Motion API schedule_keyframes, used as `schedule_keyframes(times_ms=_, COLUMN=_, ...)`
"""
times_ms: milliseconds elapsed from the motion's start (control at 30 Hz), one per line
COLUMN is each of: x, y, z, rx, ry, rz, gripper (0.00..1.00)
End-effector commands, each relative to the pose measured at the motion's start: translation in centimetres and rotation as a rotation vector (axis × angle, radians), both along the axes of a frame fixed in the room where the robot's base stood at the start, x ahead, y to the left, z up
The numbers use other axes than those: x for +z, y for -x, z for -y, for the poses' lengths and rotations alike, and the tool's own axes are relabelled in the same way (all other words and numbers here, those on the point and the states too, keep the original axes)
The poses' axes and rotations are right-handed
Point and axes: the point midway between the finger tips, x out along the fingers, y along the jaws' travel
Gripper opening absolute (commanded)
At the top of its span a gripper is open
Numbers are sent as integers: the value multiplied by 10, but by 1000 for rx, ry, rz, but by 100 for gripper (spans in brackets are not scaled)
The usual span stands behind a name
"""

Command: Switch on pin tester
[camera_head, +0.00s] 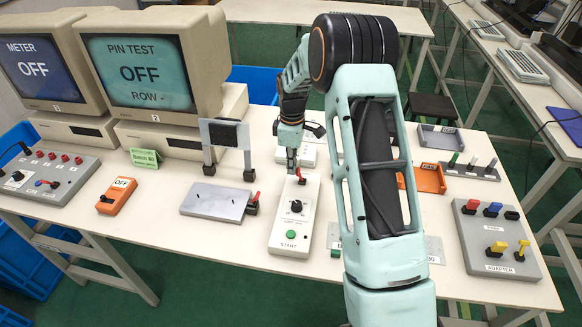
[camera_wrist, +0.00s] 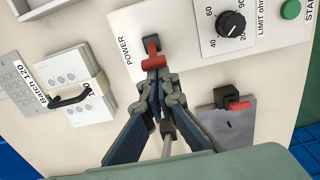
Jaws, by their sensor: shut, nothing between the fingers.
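The pin tester is a white box (camera_head: 285,228) on the table, with a dial, a green START button and a red power lever (camera_head: 301,176) at its far end. In the wrist view the red lever (camera_wrist: 153,60) stands beside the word POWER. My gripper (camera_head: 292,168) is shut and empty at the far end of the box. In the wrist view my gripper (camera_wrist: 157,82) has its tips right at the lever; I cannot tell whether they touch it. The pin test screen (camera_head: 140,73) reads OFF, with a dash after ROW.
A grey plate fixture (camera_head: 215,202) with a red-handled clamp lies left of the tester. An orange box (camera_head: 117,195) reading OFF and a control panel (camera_head: 45,178) stand further left. An adapter board (camera_head: 495,240) is at right. My arm hides part of the table.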

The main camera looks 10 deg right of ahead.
Motion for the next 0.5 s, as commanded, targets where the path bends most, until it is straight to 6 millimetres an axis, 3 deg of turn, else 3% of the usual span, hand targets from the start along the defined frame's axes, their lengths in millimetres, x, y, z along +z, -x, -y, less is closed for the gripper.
schedule_keyframes(times_ms=500, x=3, y=5, z=16, rx=-9, ry=-183, rz=77, gripper=0)
